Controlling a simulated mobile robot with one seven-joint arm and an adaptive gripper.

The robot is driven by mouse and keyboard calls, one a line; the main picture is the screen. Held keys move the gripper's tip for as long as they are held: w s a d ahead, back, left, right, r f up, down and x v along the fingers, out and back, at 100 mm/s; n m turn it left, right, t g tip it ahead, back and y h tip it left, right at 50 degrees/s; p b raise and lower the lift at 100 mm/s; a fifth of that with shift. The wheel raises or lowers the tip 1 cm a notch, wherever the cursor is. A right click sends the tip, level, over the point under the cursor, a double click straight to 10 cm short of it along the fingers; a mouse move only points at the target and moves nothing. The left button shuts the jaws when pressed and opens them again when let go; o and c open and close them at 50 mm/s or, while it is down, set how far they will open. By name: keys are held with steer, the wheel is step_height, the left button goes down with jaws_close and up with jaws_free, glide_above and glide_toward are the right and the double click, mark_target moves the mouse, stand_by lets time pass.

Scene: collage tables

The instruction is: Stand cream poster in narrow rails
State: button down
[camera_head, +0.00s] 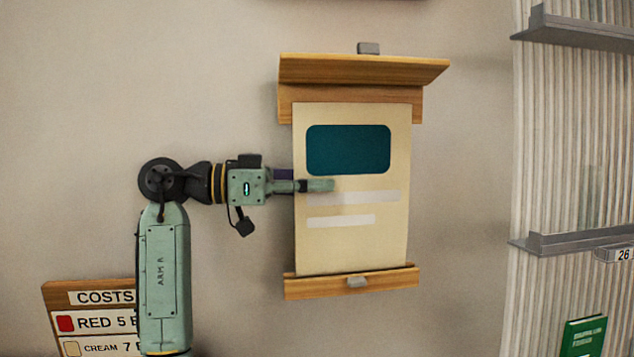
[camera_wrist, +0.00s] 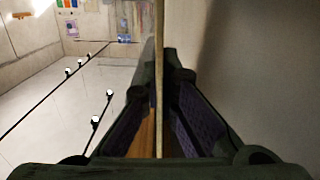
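The cream poster (camera_head: 352,236), a stiff upright panel with a teal block and pale bars, stands between an upper wooden rail (camera_head: 350,94) and a lower wooden rail (camera_head: 320,289) on the wall. Its bottom edge meets the lower rail and its top edge meets the upper one; how deep it sits is hidden. My gripper (camera_head: 312,185) is at the poster's left edge, one finger in front, the other mostly behind. In the wrist view the poster's thin edge (camera_wrist: 159,100) runs between the two fingers, with gaps showing beside it, so the gripper looks open.
A slanted wooden ledge (camera_head: 360,70) juts out above the poster. Grey shelves (camera_head: 575,245) on a ribbed panel stand at the right, with a green book (camera_head: 583,337) below. A price board (camera_head: 88,300) is at lower left. The wall between is clear.

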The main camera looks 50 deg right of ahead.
steer(key=shift+f, duration=0.15)
steer(key=shift+f+b, duration=0.3)
steer(key=shift+f, duration=0.15)
stand_by(0.4)
steer(key=c, duration=1.7)
jaws_free()
steer(key=shift+a, duration=0.1)
steer(key=shift+p+v, duration=0.65)
steer(key=shift+v, duration=3.3)
steer(key=shift+f, duration=0.15)
